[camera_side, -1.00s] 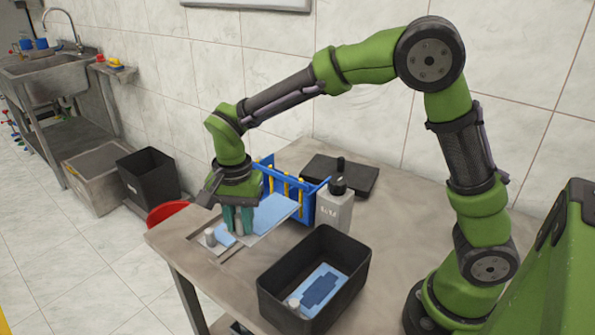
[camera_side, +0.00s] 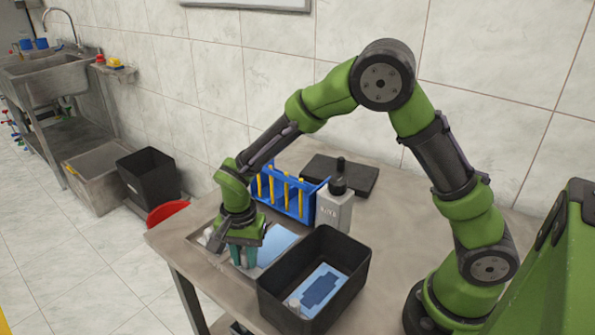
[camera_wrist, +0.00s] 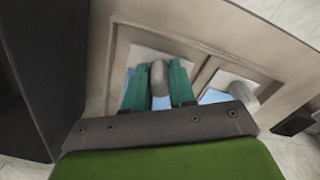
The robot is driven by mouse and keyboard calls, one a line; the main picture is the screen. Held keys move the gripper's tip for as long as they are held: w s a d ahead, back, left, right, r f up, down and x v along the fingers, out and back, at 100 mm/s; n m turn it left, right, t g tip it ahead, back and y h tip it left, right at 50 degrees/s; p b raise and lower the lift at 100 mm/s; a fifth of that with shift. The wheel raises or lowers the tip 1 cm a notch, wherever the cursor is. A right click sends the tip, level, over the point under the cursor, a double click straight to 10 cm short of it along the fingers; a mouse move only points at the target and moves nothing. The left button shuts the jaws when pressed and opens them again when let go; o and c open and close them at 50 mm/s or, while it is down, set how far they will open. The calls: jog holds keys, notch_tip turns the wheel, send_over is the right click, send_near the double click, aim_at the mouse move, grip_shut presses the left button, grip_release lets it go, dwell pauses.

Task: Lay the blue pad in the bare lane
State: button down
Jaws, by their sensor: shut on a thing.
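My gripper (camera_side: 243,257) is low over the left end of the work table, fingers pointing down. In the wrist view its teal fingers (camera_wrist: 155,92) are shut on the grey knob (camera_wrist: 158,76) of a light blue pad (camera_side: 279,243). The pad lies low in or just above a lane of the feeder tray (camera_wrist: 118,65); I cannot tell whether it touches the bottom. To its right in the wrist view is a second blue pad (camera_wrist: 213,97) with its own grey knob (camera_wrist: 243,94). My gripper hides part of the tray in the side view.
A black bin (camera_side: 268,293) close to my gripper holds a blue piece with a dark blue shape (camera_side: 320,287) and a pale knob. Behind stand a blue rack (camera_side: 293,196) with yellow sticks, a grey bottle (camera_side: 335,208) and a dark flat slab (camera_side: 340,174).

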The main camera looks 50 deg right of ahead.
jog(key=shift+f, duration=0.2)
jog(key=shift+c, duration=2.3)
grip_release()
jog(key=shift+r, duration=5.05)
